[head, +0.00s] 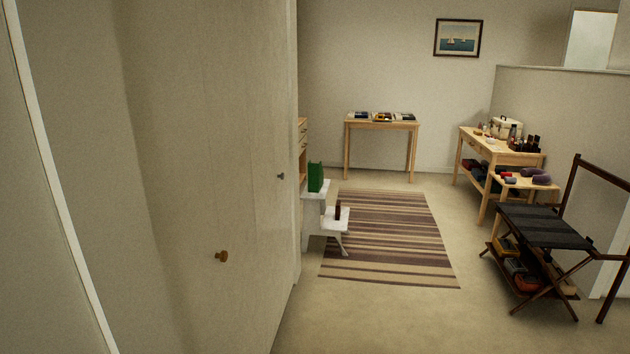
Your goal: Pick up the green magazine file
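The green magazine file (315,177) stands upright on the top step of a small white step stool (318,200). The stool is beyond the far edge of the closet doors on the left, at the left edge of a striped rug. A small dark red-brown item (337,210) stands on the stool's lower step. Neither of my grippers shows in the head view.
Closet doors (210,150) with round knobs fill the left side. The striped rug (390,240) lies ahead. A wooden table (382,124) stands at the back wall, a laden wooden bench (500,152) at the right, and a dark folding rack (545,228) nearer. Floor between is clear.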

